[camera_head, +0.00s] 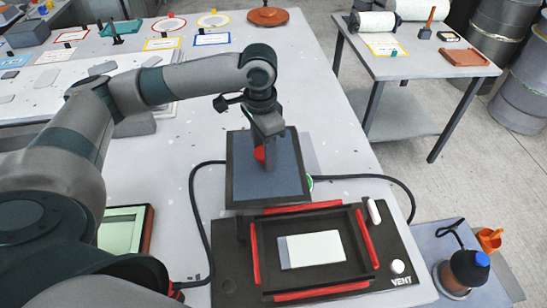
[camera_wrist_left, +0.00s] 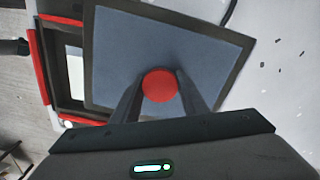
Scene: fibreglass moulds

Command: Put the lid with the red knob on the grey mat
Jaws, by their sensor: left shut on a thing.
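The lid (camera_head: 262,180) is a flat blue-grey square panel with a dark rim and a red knob (camera_head: 259,154). My left gripper (camera_head: 266,148) is shut on the knob, above the lid's middle. In the left wrist view the red knob (camera_wrist_left: 159,85) sits between the two fingers, with the lid (camera_wrist_left: 205,50) spread out beyond them. A strip of grey mat (camera_head: 308,152) shows past the lid's right edge; the lid hides the rest. I cannot tell whether the lid touches the mat or hangs just above it. My right gripper is not in view.
Just in front of the lid is a dark box (camera_head: 232,262) with a red-edged frame and a white sheet (camera_head: 312,250) inside. Black cables loop at both sides.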

